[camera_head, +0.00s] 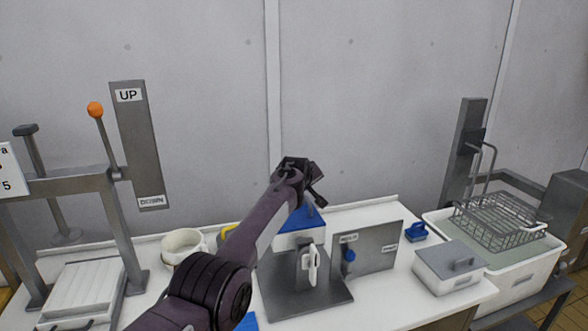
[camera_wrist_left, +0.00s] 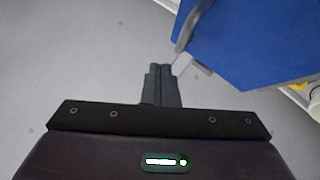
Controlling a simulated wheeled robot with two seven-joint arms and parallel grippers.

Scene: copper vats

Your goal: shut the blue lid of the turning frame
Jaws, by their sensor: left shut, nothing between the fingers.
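The turning frame has a grey base plate (camera_head: 305,305) and a white box body (camera_head: 290,241), with a white handle (camera_head: 314,264) at its front. Its blue lid (camera_head: 302,218) shows above the white body, partly hidden behind my left arm and gripper; I cannot tell its exact angle. In the left wrist view the blue lid (camera_wrist_left: 262,45) fills the upper right, with a grey bracket-like handle (camera_wrist_left: 186,30) at its left edge. My left gripper (camera_head: 316,196) is above the lid. Its fingers (camera_wrist_left: 162,70) are shut and empty, beside the bracket; contact is unclear. My right gripper is out of view.
A grey panel (camera_head: 378,250) with a blue knob stands right of the frame. Beyond it are a grey-lidded box (camera_head: 447,266), a blue piece (camera_head: 416,232) and a wire basket (camera_head: 500,220). A white pot (camera_head: 184,246) and a lever stand (camera_head: 140,150) are left.

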